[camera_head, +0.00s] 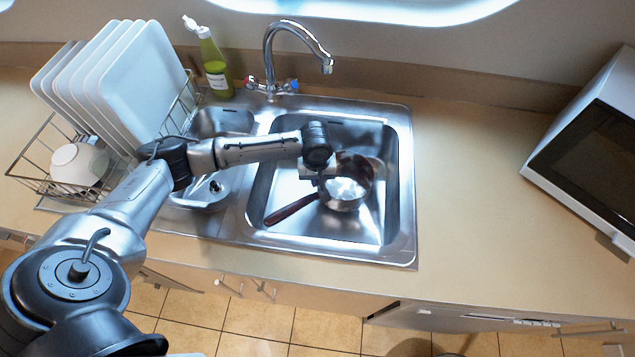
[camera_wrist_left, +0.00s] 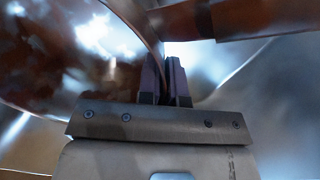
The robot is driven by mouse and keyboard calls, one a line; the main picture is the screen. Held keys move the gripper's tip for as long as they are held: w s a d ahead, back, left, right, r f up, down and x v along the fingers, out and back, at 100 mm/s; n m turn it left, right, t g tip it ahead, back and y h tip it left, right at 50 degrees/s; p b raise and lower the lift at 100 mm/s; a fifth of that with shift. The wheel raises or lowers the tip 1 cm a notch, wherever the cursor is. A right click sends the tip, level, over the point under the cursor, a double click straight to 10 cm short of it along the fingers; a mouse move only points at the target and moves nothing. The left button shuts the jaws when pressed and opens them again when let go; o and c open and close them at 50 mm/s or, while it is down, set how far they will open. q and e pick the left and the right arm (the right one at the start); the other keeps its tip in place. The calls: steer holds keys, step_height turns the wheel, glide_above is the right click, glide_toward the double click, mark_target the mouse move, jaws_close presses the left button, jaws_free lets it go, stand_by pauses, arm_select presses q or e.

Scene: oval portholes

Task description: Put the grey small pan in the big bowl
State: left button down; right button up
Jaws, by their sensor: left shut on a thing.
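The small grey metal pan (camera_head: 350,190), with a dark red-brown handle (camera_head: 291,210), is in the big bowl (camera_head: 340,235) of the steel sink. The handle points to the lower left. My left gripper (camera_head: 322,180) reaches over the sink and is shut on the pan's rim. In the left wrist view, the pan wall (camera_wrist_left: 75,55) fills the upper left, and its edge runs between the fingers (camera_wrist_left: 167,80). The handle (camera_wrist_left: 250,18) crosses the top right. Whether the pan touches the bowl floor, I cannot tell. My right gripper is not in view.
A smaller sink bowl (camera_head: 222,122) lies left of the big one, partly behind my arm. The faucet (camera_head: 292,45) and a green bottle (camera_head: 214,66) stand behind. A dish rack with plates (camera_head: 150,75) is at left, a microwave (camera_head: 590,150) at right. The right counter (camera_head: 475,190) is clear.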

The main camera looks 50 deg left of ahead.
arm_select(q)
steer(key=shift+f, duration=1.15)
steer(key=shift+f, duration=0.1)
steer(key=c, duration=1.7)
jaws_free()
steer(key=shift+f, duration=0.1)
steer(key=o, duration=0.4)
step_height(320, 180, up, 12)
steer(key=shift+s+a+r+p, duration=0.1)
steer(key=shift+r+p, duration=0.1)
steer(key=shift+p, duration=0.25)
steer(key=shift+r, duration=0.1)
